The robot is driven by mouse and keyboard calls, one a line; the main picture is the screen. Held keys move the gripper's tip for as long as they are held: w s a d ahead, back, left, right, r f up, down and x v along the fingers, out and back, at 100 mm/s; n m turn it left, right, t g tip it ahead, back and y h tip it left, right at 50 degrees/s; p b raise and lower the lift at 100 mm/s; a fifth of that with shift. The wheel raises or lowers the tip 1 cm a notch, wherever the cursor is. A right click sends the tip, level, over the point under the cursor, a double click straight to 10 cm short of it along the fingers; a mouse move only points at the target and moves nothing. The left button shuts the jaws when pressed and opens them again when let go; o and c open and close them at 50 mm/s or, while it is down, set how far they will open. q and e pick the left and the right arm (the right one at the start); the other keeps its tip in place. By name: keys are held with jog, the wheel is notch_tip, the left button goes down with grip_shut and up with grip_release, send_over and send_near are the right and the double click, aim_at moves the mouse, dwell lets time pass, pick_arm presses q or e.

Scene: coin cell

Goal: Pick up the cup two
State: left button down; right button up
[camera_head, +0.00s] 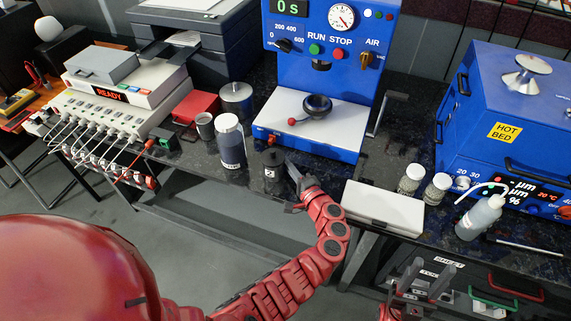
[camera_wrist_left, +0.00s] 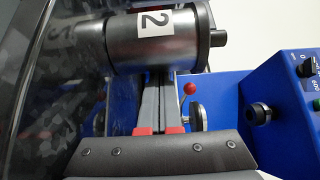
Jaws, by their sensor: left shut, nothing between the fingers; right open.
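Cup two is a dark cylinder (camera_head: 270,174) with a white "2" label, at the front edge of the bench before the blue press. In the left wrist view cup two (camera_wrist_left: 112,42) looks like a grey metal cylinder, crosswise at the top. My left gripper (camera_head: 292,170) is just right of the cup in the head view. Its fingers also show in the left wrist view (camera_wrist_left: 158,85), shut together with nothing between them, ends close to the cup. I cannot tell whether they touch it. My right gripper (camera_head: 434,279) is open and empty at the lower right.
A white box (camera_head: 383,208), small jars (camera_head: 437,188) and a squeeze bottle (camera_head: 479,217) stand to the right. The bench's front edge is close to the cup.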

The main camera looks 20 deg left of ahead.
aim_at(277, 174)
pick_arm(q)
jog(key=shift+w+a, duration=0.15)
dwell(0.3)
jog(key=s, duration=0.6)
jog(key=shift+p, duration=0.3)
